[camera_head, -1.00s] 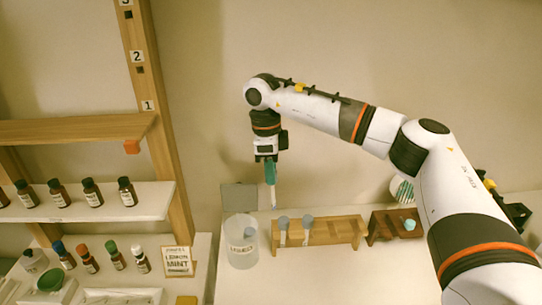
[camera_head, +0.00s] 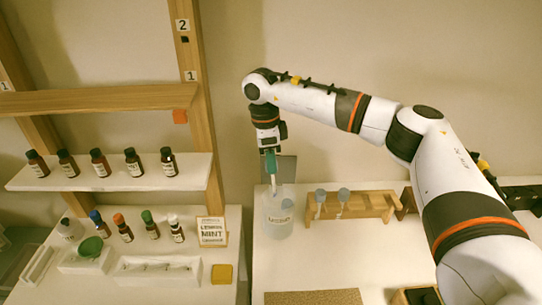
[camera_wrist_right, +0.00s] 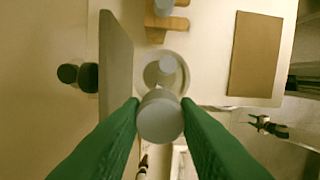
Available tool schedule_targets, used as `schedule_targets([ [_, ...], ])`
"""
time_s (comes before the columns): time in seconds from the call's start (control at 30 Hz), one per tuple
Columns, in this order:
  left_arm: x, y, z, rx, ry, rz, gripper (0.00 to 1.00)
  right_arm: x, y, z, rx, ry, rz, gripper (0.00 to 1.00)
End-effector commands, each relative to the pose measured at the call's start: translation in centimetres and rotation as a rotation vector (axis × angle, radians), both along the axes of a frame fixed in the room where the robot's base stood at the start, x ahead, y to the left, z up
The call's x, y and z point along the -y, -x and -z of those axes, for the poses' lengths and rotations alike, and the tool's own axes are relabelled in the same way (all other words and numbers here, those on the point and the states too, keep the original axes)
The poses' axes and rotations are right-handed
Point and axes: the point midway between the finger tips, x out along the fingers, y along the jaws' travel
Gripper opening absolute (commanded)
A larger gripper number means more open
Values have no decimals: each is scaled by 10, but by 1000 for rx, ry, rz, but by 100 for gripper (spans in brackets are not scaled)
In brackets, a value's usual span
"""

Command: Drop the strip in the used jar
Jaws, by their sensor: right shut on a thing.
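The used jar (camera_head: 279,222) is a clear, labelled vessel at the left end of the white table in the head view. My right gripper (camera_head: 270,165) is above it, pointing down, shut on a pale strip (camera_head: 273,184). The strip hangs upright, and its lower end is at the jar's mouth. Whether the tip is inside is hard to tell. In the right wrist view, the green fingers (camera_wrist_right: 160,108) grip the strip's round grey head (camera_wrist_right: 160,117). The jar's round rim (camera_wrist_right: 184,56) is below, with another grey round shape (camera_wrist_right: 166,66) within it. My left gripper is not seen.
A brown mat (camera_head: 312,298) lies at the front.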

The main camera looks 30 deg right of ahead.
Motion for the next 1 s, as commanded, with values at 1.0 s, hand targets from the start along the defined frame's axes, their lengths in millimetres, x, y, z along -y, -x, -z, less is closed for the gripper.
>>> schedule_targets([
  [1.0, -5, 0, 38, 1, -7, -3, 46, 0, -1, 62, 1, -1, 0, 33],
])
